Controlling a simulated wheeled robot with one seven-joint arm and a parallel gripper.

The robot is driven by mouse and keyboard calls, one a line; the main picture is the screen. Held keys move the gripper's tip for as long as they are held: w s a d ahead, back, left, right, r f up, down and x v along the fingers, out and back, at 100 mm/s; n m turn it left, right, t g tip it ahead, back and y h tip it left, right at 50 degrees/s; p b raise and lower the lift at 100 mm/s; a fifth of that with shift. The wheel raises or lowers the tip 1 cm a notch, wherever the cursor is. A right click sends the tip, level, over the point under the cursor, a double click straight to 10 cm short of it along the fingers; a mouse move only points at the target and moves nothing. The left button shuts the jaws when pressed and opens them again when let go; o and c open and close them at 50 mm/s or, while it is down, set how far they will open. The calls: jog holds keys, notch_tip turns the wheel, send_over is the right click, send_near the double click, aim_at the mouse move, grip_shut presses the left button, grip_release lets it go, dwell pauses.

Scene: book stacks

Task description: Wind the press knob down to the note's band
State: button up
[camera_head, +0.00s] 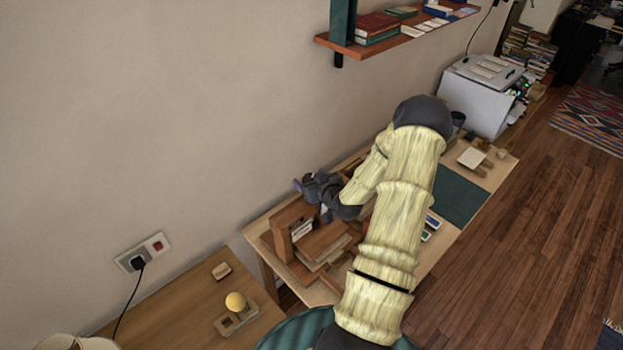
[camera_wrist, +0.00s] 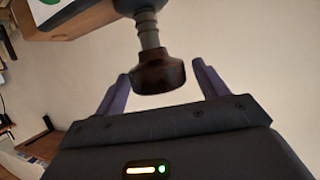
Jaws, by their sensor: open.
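The press knob (camera_wrist: 158,76) is dark brown and round, on a grey screw shaft (camera_wrist: 149,33) in the wrist view. My gripper (camera_wrist: 161,70) is open, with one purple finger on each side of the knob and gaps showing, so it does not look gripped. In the head view my gripper (camera_head: 309,187) is above the wooden press (camera_head: 289,232) on the workbench and hides the knob there. A small white paper (camera_head: 302,229) shows at the press; I cannot make out a band or any writing on it.
The workbench (camera_head: 489,178) also carries a dark green mat (camera_head: 459,198) and small coloured pads (camera_head: 431,222). A shelf of books (camera_head: 399,33) is on the wall above.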

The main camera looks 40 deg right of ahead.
jog(key=c, duration=1)
jog(key=shift+o, duration=0.2)
jog(key=shift+f+m+h+b, duration=0.15)
jog(key=shift+m+h+b, duration=0.15)
jog(key=shift+h+b, duration=0.15)
jog(key=shift+a+b, duration=0.1)
jog(key=shift+b, duration=0.3)
jog(key=shift+m+g+h+b, duration=0.3)
jog(key=shift+m+h+b, duration=0.3)
jog(key=shift+m+h, duration=0.15)
jog(key=shift+m+h+b, duration=0.65)
jog(key=shift+h+b, duration=0.15)
jog(key=shift+b, duration=0.1)
jog(key=shift+m+g+h+b, duration=0.35)
jog(key=shift+m+g+h, duration=0.15)
jog(key=o, duration=1)
jog(key=shift+c, duration=0.2)
